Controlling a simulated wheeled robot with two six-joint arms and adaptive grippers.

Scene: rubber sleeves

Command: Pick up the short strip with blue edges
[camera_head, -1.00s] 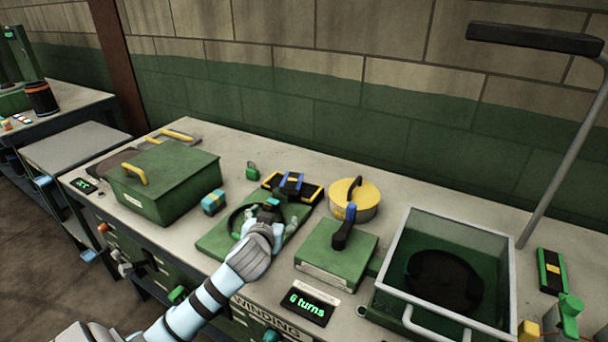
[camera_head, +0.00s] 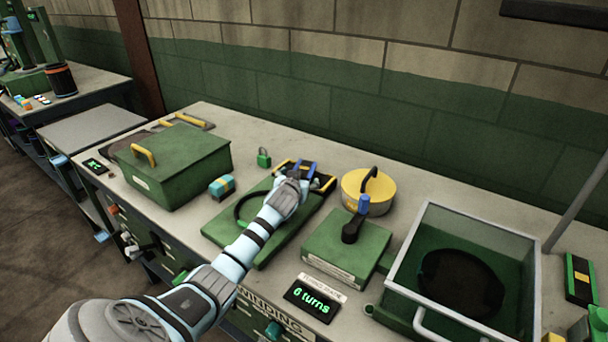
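The short strip with blue edges (camera_head: 312,169) lies at the back of the bench, on or against a longer black strip with yellow ends (camera_head: 328,184). My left arm reaches in from the lower left. Its gripper (camera_head: 296,178) is right at the blue-edged strip and covers its near side and middle. The fingers are small and partly hidden by the wrist, so I cannot tell whether they grip it. My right gripper is not in view.
A green plate with a black ring (camera_head: 248,208) lies under my forearm.

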